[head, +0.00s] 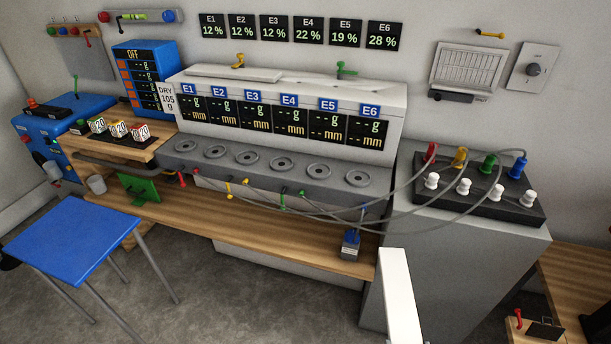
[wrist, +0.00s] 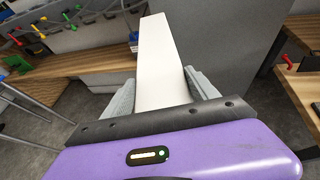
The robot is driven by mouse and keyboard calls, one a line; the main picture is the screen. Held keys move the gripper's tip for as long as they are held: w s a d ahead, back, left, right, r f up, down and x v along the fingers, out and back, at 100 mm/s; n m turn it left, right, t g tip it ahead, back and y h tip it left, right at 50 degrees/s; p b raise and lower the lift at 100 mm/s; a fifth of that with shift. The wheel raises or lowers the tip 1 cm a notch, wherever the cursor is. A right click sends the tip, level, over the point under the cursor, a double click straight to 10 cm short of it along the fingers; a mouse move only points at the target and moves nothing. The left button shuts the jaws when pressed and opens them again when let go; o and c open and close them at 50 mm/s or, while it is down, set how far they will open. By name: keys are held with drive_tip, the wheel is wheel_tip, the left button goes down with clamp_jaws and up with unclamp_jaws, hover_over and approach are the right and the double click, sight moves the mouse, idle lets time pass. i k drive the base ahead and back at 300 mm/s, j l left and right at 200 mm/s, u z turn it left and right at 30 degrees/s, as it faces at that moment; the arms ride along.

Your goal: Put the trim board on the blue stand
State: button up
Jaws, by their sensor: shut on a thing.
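The trim board is a long white board, upright at the bottom right of centre in the head view (head: 400,298); its lower end is cut off by the frame. In the wrist view the white board (wrist: 160,50) runs up and away between the two grey fingers of my gripper (wrist: 160,78), which is shut on it. The blue stand (head: 72,238) is a flat blue top on thin grey legs at the lower left of the head view, well left of the board. Its top is bare.
A wooden bench (head: 215,222) runs behind, with a grey shelf of round plates above it. A small dark blue block (head: 350,245) sits at its right end. A grey cabinet (head: 450,275) stands close beside the board. Floor between stand and board is open.

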sight(62, 239)
drive_tip(key=i+u, duration=0.1)
drive_tip(key=u, duration=1.65)
drive_tip(key=i+l+u, duration=0.1)
drive_tip(key=i+l, duration=0.35)
drive_tip(key=i+l+u, duration=0.1)
drive_tip(key=i+l, duration=0.3)
drive_tip(key=i+l+u, duration=0.1)
drive_tip(key=i+l, duration=0.3)
drive_tip(key=l, duration=0.2)
